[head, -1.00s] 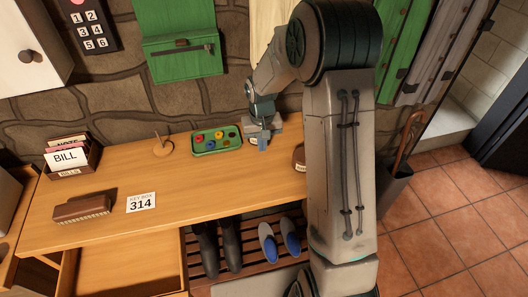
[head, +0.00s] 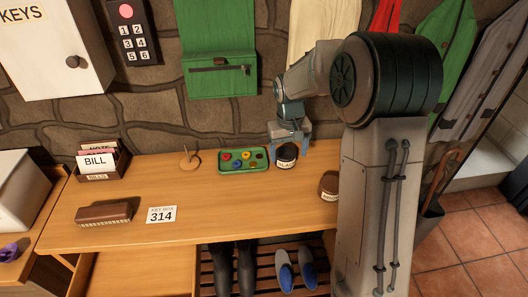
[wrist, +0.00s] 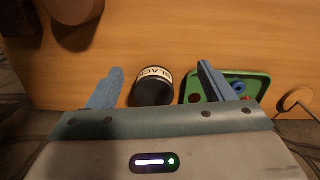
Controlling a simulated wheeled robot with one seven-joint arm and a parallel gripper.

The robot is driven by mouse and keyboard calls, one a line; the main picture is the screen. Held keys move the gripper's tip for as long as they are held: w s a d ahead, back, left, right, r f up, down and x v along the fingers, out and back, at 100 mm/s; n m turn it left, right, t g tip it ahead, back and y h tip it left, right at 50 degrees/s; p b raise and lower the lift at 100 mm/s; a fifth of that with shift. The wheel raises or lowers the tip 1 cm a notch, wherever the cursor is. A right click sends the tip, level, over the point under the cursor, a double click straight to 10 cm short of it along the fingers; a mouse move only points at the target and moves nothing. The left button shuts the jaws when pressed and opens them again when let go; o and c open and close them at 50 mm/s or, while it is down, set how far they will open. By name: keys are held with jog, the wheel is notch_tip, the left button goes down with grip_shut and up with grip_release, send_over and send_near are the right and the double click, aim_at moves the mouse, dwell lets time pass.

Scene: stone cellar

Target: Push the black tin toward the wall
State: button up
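The black tin (head: 287,158), with a pale label reading "BLACK", stands upright on the wooden bench top near the stone wall, just right of a green tray. My gripper (head: 290,152) is over it from above, its blue fingers spread to either side. In the wrist view the tin (wrist: 153,90) sits between the two open fingers of my gripper (wrist: 158,88), with a gap on both sides. The gripper body hides part of the tin's wall side.
The green tray (head: 244,167) with coloured pieces lies close beside the finger; it also shows in the wrist view (wrist: 262,82). A ring holder (head: 189,160), brush (head: 104,213) and number card (head: 161,214) lie left.

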aim_at(284, 153)
jog(key=shift+o, duration=0.9)
jog(key=w+a+f+n+b, duration=0.1)
jog(key=a+n, duration=0.1)
jog(key=n, duration=0.1)
jog(key=w+a+f+n+h+b, duration=0.1)
jog(key=a+n+b, duration=0.1)
jog(key=w+a+f+n+b, duration=0.1)
jog(key=w+a+n, duration=0.1)
jog(key=n, duration=0.1)
jog(key=shift+w+a+f+n+h+b, duration=0.1)
jog(key=shift+a+f+n+h+b, duration=0.2)
jog(key=shift+h+b, duration=0.1)
jog(key=w+a+n+b, duration=0.1)
jog(key=a+n, duration=0.1)
jog(key=a+f+n+h+b, duration=0.1)
jog(key=a+n, duration=0.1)
jog(key=n, duration=0.1)
jog(key=w+a+n+h+b, duration=0.1)
jog(key=a+n, duration=0.1)
jog(key=shift+w+f+n+b, duration=0.2)
jog(key=shift+w+n+b, duration=0.1)
jog(key=shift+w+b, duration=0.1)
jog(key=shift+a+r+n+t, duration=0.1)
jog(key=shift+a+n+t, duration=0.2)
jog(key=shift+n, duration=0.1)
